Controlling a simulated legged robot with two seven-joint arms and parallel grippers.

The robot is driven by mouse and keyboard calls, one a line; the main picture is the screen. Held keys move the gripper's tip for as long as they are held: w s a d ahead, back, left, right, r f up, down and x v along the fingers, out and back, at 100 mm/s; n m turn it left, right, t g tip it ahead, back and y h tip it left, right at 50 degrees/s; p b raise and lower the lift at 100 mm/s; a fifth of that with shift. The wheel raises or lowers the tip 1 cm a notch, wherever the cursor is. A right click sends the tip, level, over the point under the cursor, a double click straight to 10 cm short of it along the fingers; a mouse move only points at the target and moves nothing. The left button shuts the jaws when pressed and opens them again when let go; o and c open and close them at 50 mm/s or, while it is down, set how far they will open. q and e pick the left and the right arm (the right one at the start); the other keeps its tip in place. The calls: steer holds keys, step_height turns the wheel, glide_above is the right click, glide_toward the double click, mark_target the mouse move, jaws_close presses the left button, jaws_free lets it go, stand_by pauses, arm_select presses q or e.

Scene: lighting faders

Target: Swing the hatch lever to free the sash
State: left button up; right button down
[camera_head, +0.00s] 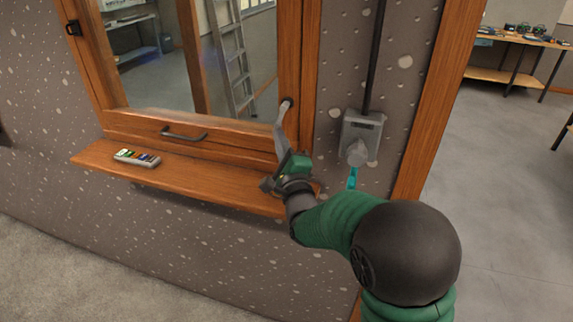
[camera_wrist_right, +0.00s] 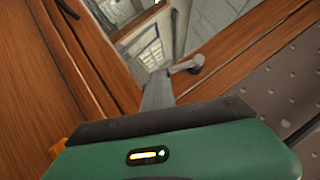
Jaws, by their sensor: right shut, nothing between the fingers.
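The hatch lever (camera_head: 287,102) is a small grey lever on the right side of the wooden window frame. In the right wrist view the lever (camera_wrist_right: 187,66) has a round end at the right and a short bar reaching left. My right gripper (camera_head: 280,130) is shut and empty, its grey fingers pointing up at the lever. In the right wrist view the fingertips (camera_wrist_right: 160,80) are beside the bar's left end; I cannot tell whether they touch. The sash (camera_head: 150,121) sits in its frame, with a dark pull handle (camera_head: 184,134) on its lower rail. My left gripper is out of view.
A grey box (camera_head: 362,132) with a knob and cable is on the wall right of the window. Open floor and a workbench (camera_head: 520,38) lie far right.

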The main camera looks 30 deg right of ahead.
steer(key=w+a+r+m+g+h+b, duration=0.1)
steer(key=w+a+r+m+h+b, duration=0.1)
steer(key=m+h+b, duration=0.3)
steer(key=w+a+r+m+g+h+b, duration=0.1)
steer(key=m+h+b, duration=0.5)
steer(key=m+b, duration=0.7)
steer(key=w+a+b, duration=0.1)
steer(key=w+b, duration=0.1)
steer(key=b, duration=0.3)
steer(key=shift+w+r+g+b, duration=0.35)
steer(key=shift+g, duration=0.05)
steer(key=shift+w+d, duration=0.1)
steer(key=shift+r, duration=0.1)
